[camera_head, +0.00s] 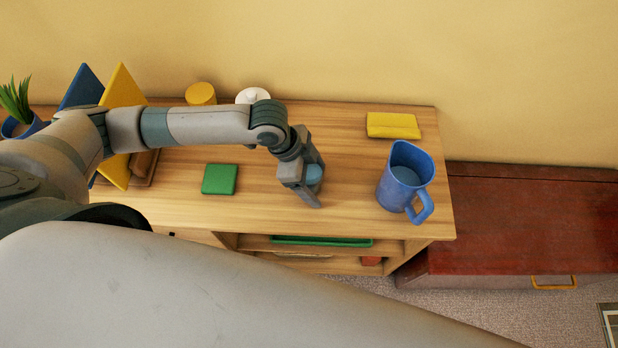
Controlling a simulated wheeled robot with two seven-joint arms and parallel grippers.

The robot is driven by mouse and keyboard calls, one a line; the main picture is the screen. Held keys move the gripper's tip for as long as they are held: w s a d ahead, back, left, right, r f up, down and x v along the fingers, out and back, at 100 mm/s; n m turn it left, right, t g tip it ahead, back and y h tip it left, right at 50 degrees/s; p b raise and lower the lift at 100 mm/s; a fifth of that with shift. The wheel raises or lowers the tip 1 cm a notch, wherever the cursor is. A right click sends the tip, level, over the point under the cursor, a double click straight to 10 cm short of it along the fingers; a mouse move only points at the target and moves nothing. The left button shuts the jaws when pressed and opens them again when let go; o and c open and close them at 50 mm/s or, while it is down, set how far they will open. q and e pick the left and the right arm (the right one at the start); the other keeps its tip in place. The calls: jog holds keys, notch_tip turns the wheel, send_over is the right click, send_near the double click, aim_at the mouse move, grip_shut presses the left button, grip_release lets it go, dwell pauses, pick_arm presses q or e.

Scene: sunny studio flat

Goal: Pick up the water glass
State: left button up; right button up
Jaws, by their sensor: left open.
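The water glass (315,174) appears to be the small blue vessel on the wooden cabinet top, partly hidden by my left gripper. My left gripper (311,183) comes in from the left and points down at it. Its jaws are open, with one finger on the near side of the glass and the other on the far side. I cannot tell whether either finger touches it. My right gripper is not in view.
A blue jug (399,184) stands right of the gripper, a yellow folded cloth (393,125) behind it. A green square (219,179) lies to the left. A yellow canister (201,94) and white lidded pot (253,96) stand at the back. A lower red chest (522,220) adjoins.

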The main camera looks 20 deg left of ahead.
aim_at(316, 172)
pick_arm(q)
jog(key=shift+c, duration=0.3)
jog(key=c, duration=1.4)
jog(key=shift+r, duration=0.2)
jog(key=shift+r+b, duration=0.45)
jog(key=shift+r, duration=0.15)
notch_tip(316, 172, up, 2)
jog(key=shift+r+b, duration=0.25)
jog(key=shift+b, duration=0.25)
jog(key=s+d+r, duration=0.6)
jog(key=s+r, duration=0.1)
jog(key=s, duration=0.2)
jog(key=shift+s+d+b, duration=0.25)
jog(key=shift+d+b, duration=0.05)
jog(key=shift+d, duration=0.1)
